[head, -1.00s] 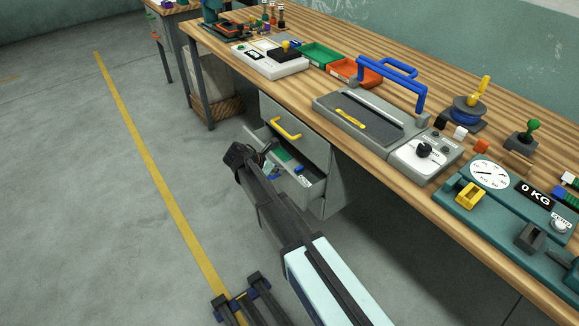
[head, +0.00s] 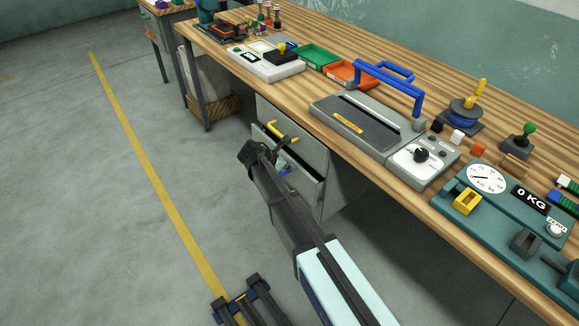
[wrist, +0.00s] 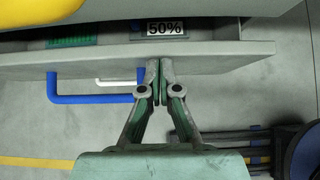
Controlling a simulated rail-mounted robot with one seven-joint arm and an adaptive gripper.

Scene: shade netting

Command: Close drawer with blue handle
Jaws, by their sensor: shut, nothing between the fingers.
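The drawer with the blue handle shows in the wrist view as a grey front panel (wrist: 225,55) across the picture. Its blue handle (wrist: 90,99) is on the panel's face, left of my gripper. My gripper (wrist: 159,64) is shut and empty, with its fingertips at the panel, seemingly touching it. In the head view the drawer (head: 312,190) is partly open below the drawer with the yellow handle (head: 283,132). My arm hides the blue handle there. Inside the drawer are a green item (wrist: 72,42) and a "50%" label (wrist: 166,28).
The wooden workbench (head: 330,130) overhangs the drawer cabinet. It carries a grey device with a blue handle (head: 392,85), a teal scale (head: 470,205) and small trays. Open grey floor (head: 90,220) with a yellow line lies at left.

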